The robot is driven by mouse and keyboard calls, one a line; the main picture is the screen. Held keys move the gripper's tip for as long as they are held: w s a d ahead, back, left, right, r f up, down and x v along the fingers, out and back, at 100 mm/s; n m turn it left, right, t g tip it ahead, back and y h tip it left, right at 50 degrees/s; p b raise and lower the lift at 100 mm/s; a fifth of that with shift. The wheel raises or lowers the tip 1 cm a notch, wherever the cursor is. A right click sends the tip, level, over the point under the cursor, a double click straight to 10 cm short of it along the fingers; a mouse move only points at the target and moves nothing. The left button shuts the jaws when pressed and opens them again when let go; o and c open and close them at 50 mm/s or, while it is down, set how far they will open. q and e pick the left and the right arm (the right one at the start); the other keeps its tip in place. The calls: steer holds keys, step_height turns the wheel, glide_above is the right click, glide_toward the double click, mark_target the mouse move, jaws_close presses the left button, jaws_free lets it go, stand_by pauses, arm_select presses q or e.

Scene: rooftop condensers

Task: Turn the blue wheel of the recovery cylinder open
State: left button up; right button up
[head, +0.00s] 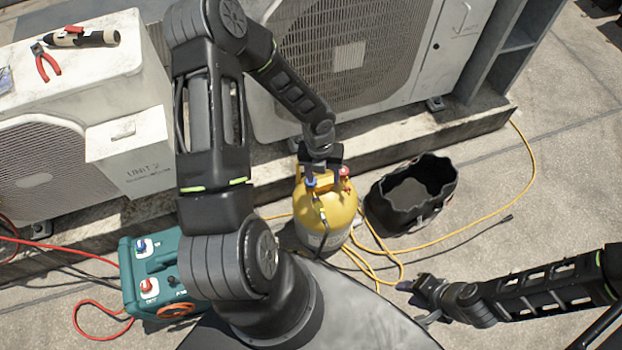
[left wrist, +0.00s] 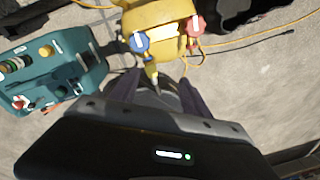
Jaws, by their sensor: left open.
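The yellow recovery cylinder (head: 328,214) stands upright on the roof floor. Its blue wheel (head: 311,182) is at the top left and its red wheel (head: 345,171) at the top right. In the left wrist view the blue wheel (left wrist: 140,42) lies just beyond my open left gripper (left wrist: 155,78), with nothing between the fingers but the hose fitting and floor behind. In the head view my left gripper (head: 323,172) is over the cylinder top and partly hides it; contact with the wheel cannot be told. My right gripper (head: 420,303) is open and empty above the floor at lower right.
A black open bag (head: 412,192) stands right of the cylinder. A teal machine (head: 150,268) stands at left. Yellow hoses (head: 470,237) lie around the cylinder. Condenser units (head: 360,55) stand behind on a concrete ledge. Pliers (head: 46,63) lie on the left unit. Floor at right is mostly clear.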

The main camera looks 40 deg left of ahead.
arm_select(q)
steer(key=a+m, duration=0.2)
steer(key=a, duration=0.1)
steer(key=w+a+m+y, duration=0.1)
steer(key=a, duration=0.1)
steer(key=shift+r, duration=0.25)
steer(key=shift+f, duration=0.1)
step_height(320, 180, down, 8)
steer(key=shift+r+b, duration=0.15)
steer(key=shift+b, duration=0.5)
steer(key=shift+c, duration=0.5)
jaws_close()
